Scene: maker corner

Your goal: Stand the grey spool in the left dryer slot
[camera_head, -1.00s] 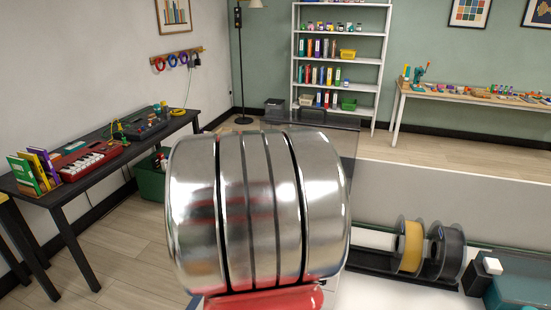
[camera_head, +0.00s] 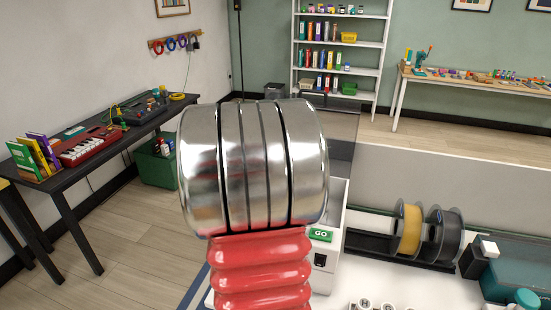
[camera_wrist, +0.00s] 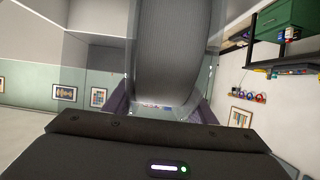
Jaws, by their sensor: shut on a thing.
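The grey spool (camera_wrist: 178,50), with a dark wound body and clear flanges, fills the upper middle of the wrist view. My gripper (camera_wrist: 160,104) is shut on it, with a finger at each side of its lower end. In the head view my own silver and red arm hides both gripper and grey spool. A white machine (camera_head: 324,262) with a green GO label and a raised smoky panel (camera_head: 341,140) stands partly behind my arm. I cannot tell whether it is the dryer, and no left slot shows.
A yellow spool (camera_head: 408,230) and a dark spool (camera_head: 446,236) stand upright in a black holder (camera_head: 385,253) at right. A teal case (camera_head: 515,268) and small lettered cylinders (camera_head: 375,306) are near the front right. White tabletop between them is bare.

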